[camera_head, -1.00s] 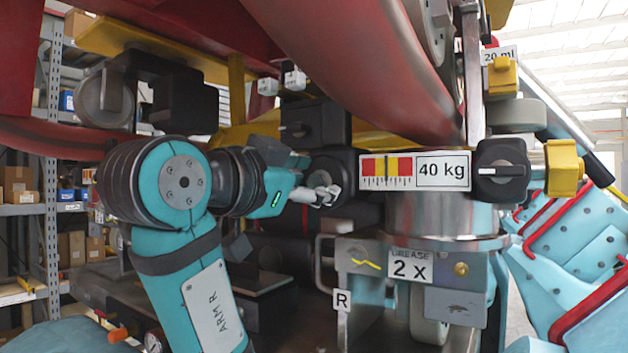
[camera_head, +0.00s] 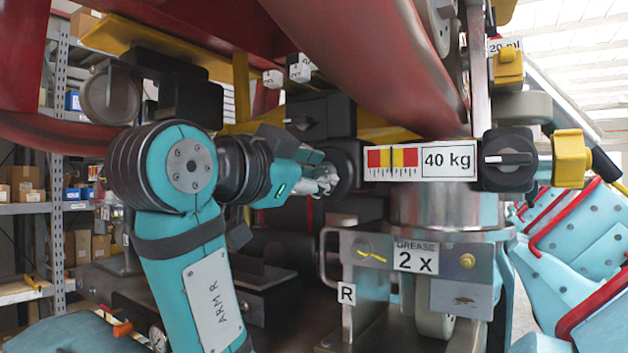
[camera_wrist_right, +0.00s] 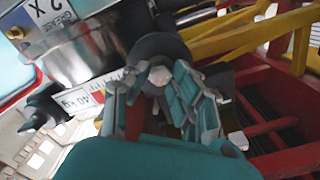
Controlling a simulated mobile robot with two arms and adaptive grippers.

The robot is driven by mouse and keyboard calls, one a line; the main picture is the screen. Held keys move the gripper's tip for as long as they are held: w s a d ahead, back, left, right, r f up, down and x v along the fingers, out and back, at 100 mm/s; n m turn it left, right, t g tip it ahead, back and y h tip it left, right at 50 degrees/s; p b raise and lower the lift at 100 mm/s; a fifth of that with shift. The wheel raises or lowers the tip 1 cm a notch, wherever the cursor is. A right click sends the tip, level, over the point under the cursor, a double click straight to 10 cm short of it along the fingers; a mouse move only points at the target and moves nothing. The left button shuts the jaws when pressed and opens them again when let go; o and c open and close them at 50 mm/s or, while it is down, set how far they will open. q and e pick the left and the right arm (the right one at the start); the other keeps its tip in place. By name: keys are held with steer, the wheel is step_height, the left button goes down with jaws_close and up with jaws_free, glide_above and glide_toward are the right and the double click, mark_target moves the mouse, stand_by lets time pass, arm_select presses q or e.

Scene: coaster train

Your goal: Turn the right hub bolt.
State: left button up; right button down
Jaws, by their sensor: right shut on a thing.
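My right gripper (camera_head: 322,180) reaches in from the left at the dark round wheel hub (camera_head: 350,165) under the red tube. In the right wrist view the fingers (camera_wrist_right: 158,84) close around a small pale bolt head (camera_wrist_right: 158,75) in front of the dark round hub (camera_wrist_right: 158,46). The gripper is shut on that bolt. In the head view the fingers hide the bolt. My left gripper is not in view.
Right of the hub are a 40 kg scale plate (camera_head: 447,161), a black knob (camera_head: 508,160) and a yellow knob (camera_head: 571,158). Below is a metal bracket marked GREASE 2 X (camera_head: 416,257). The red tube (camera_head: 375,60) hangs close above.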

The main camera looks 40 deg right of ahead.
steer(key=shift+f+m+b, duration=0.2)
steer(key=shift+m+b, duration=0.4)
steer(key=shift+m, duration=0.1)
steer(key=m+b, duration=0.1)
steer(key=m, duration=0.1)
steer(key=shift+m, duration=0.4)
steer(key=m+b, duration=0.1)
steer(key=m, duration=0.1)
steer(key=shift+r+m, duration=0.1)
steer(key=shift+m, duration=1.8)
steer(key=shift+m, duration=0.3)
steer(key=c, duration=1.1)
jaws_free()
steer(key=shift+s, duration=0.1)
